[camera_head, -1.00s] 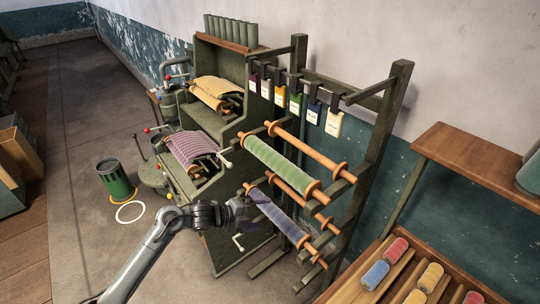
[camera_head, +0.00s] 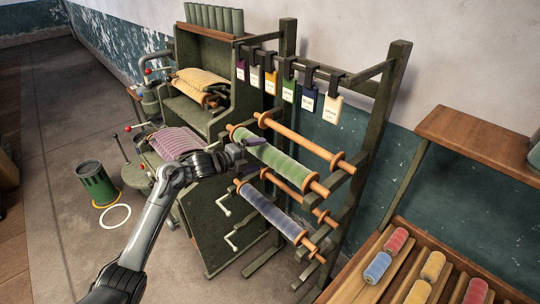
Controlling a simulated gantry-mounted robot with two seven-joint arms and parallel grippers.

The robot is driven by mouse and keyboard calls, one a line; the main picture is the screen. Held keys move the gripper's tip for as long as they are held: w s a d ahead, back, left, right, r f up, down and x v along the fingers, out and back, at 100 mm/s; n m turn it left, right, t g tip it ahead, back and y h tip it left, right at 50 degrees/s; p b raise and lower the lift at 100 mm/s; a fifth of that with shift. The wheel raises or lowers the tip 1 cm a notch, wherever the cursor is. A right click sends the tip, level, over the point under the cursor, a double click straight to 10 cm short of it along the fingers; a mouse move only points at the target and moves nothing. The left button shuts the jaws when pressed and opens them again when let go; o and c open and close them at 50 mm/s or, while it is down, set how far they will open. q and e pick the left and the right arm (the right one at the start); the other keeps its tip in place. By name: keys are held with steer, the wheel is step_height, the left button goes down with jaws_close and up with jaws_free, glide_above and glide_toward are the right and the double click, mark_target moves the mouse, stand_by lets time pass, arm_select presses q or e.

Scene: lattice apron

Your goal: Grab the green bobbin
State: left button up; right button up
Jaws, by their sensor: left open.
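The green bobbin (camera_head: 275,157) is a long roll of green thread with wooden end discs. It lies slanted across the upper front of the dark green rack (camera_head: 372,160). My left gripper (camera_head: 247,147) is open at the upper left end of the green bobbin, very close to it. Whether it touches the bobbin I cannot tell. My left arm comes in from the lower left. My right gripper is not in the picture.
A blue-purple bobbin (camera_head: 270,213) hangs below the green one, with bare wooden rods (camera_head: 300,142) behind. Coloured tags (camera_head: 289,90) hang above. A wooden tray (camera_head: 400,270) with several small spools stands at lower right. A green bin (camera_head: 96,184) stands on the floor at left.

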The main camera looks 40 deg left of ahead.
mark_target(268, 152)
arm_select(q)
steer(key=shift+w+d+f, duration=0.15)
steer(key=shift+w+d, duration=0.05)
steer(key=shift+w, duration=0.4)
steer(key=shift+p+x, duration=0.6)
steer(key=shift+x, duration=1.45)
steer(key=shift+s+f, duration=0.1)
steer(key=shift+f, duration=0.05)
steer(key=shift+c, duration=0.4)
steer(key=c, duration=1.3)
steer(key=shift+c, duration=0.2)
steer(key=shift+r, duration=0.2)
